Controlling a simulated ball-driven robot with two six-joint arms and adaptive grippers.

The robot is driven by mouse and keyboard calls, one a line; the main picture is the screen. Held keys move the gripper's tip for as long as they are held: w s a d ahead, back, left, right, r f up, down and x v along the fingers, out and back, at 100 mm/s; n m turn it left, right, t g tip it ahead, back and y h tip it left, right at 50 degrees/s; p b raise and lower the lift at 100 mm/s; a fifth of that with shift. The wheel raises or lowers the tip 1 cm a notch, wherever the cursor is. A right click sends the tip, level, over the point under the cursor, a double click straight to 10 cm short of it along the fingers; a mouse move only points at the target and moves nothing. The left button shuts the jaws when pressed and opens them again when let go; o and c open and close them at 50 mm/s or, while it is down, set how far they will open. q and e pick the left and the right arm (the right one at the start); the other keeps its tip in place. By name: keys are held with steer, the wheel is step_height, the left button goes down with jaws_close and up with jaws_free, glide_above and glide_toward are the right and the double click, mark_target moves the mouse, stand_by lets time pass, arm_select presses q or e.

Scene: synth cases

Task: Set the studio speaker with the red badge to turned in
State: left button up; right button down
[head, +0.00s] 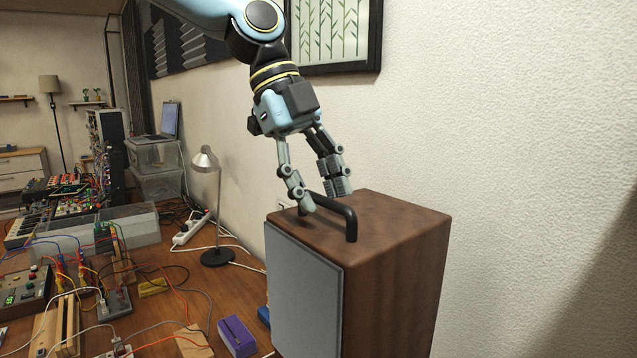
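A wooden studio speaker (400,260) stands at the right end of the desk, close to the wall. Its grey front grille (302,297) faces toward the lower left. No red badge shows on the sides in view. A black handle (347,218) rises from its top. My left gripper (324,199) comes down from above at the handle, with its fingers apart, one on each side of the bar as far as I can tell. Whether a finger touches the handle is unclear. My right gripper is out of view.
A desk lamp (218,256), a white power strip (190,228) and loose cables lie left of the speaker. A purple box (237,335) sits near its front. Electronics crowd the desk's left side. A framed picture (331,34) hangs on the wall behind my arm.

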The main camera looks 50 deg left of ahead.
arm_select(q)
jaws_close()
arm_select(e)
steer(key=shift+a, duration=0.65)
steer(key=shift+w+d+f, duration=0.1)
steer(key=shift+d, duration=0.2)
